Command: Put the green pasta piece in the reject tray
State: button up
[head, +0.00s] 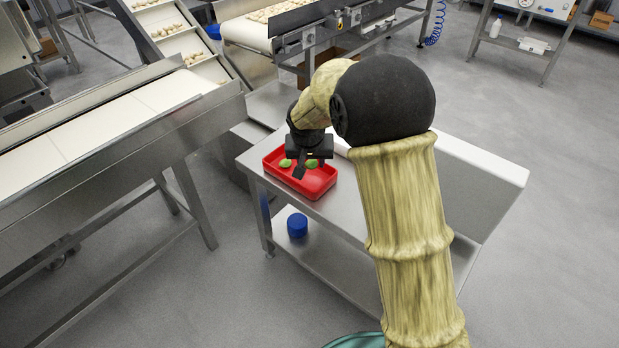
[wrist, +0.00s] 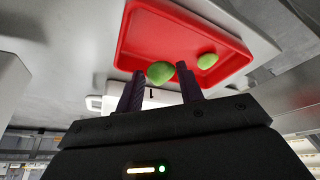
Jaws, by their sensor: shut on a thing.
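My gripper (head: 311,168) is over the red reject tray (head: 319,190) on the steel side table. It is shut on a green pasta piece (head: 311,163). In the wrist view this green piece (wrist: 160,73) sits between the two dark fingertips, with the red tray (wrist: 150,30) behind it. A second green pasta piece (head: 285,163) lies in the tray, left of my gripper in the head view. It also shows in the wrist view (wrist: 207,61), apart from the fingers. How high the held piece is above the tray floor is hard to tell.
The steel table (head: 340,215) has a lower shelf with a blue round container (head: 297,225). A white conveyor (head: 110,125) with metal sides stands to the left. Another belt (head: 180,35) behind carries several pale pasta pieces. A light grey panel (head: 440,185) lies to the right.

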aim_at(310, 169)
jog(key=shift+f+b, duration=0.95)
jog(key=shift+f, duration=1.6)
jog(key=shift+f, duration=0.2)
jog(key=o, duration=0.7)
jog(key=shift+o, duration=0.2)
jog(key=shift+r, duration=0.1)
jog(key=shift+s+r, duration=0.15)
jog(key=shift+r, duration=0.4)
jog(key=p+v, duration=0.3)
jog(key=v, duration=0.8)
jog(key=shift+p, duration=0.4)
